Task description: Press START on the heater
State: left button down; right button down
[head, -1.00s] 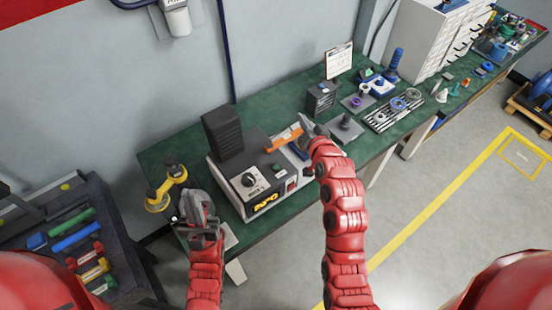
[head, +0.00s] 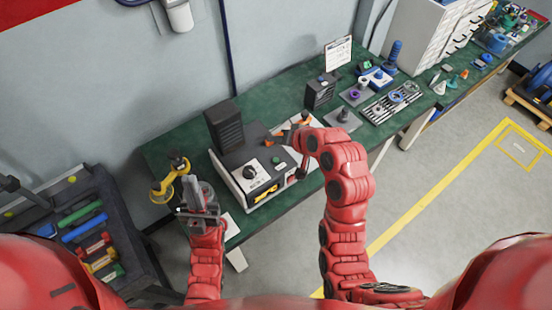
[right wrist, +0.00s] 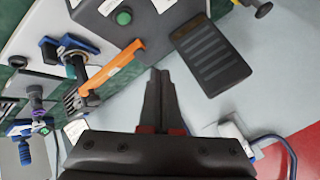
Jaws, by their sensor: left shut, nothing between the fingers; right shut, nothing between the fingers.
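A green button (right wrist: 124,17) shows at the top of the right wrist view, on a dark panel. I cannot read its label. My right gripper (head: 280,138) is over the heater's back right part; its fingers (right wrist: 160,75) are shut and empty, apart from the button, beside an orange bar (right wrist: 112,68). My left gripper (head: 198,210) is shut and empty, near the bench edge left of the heater.
A black finned block (head: 224,127) stands at the heater's back left. A yellow stand (head: 165,188) is left of it. Small fixtures and a slotted tray (head: 392,105) fill the bench to the right. A tool rack (head: 90,225) stands at the left.

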aim_at(276, 160)
jog(key=shift+f+b, duration=1.6)
jog(key=shift+f, duration=2.6)
jog(key=shift+f+b, duration=0.45)
jog(key=shift+f+b, duration=0.3)
jog(key=shift+f, duration=0.05)
jog(key=shift+r, duration=0.8)
jog(key=shift+r, duration=0.15)
